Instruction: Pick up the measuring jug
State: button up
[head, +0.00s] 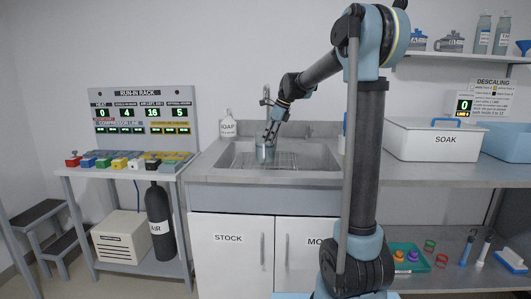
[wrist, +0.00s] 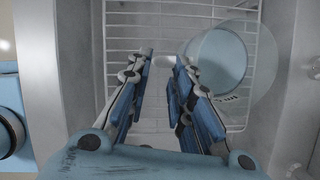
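The measuring jug (head: 265,152) looks like a clear, bluish cylinder standing in the sink (head: 240,162). In the wrist view the jug (wrist: 222,60) is seen from above as a round, see-through shape on a white wire rack (wrist: 125,32). My gripper (head: 269,133) reaches down over the sink, close to the jug. In the wrist view my gripper (wrist: 161,62) is open, with nothing between its fingers. The jug lies to the right of the right finger there; whether they touch I cannot tell.
A white bottle (head: 227,124) stands at the sink's back left, and a faucet (head: 266,100) rises behind. A white SOAK bin (head: 445,143) stands on the counter to the right. The run-in rack (head: 143,118) is at the left. The counter between sink and bin is partly hidden by my arm.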

aim_at(264, 146)
jog(key=x, duration=0.5)
jog(key=shift+a+r, duration=0.1)
jog(key=shift+a, duration=0.05)
grip_shut()
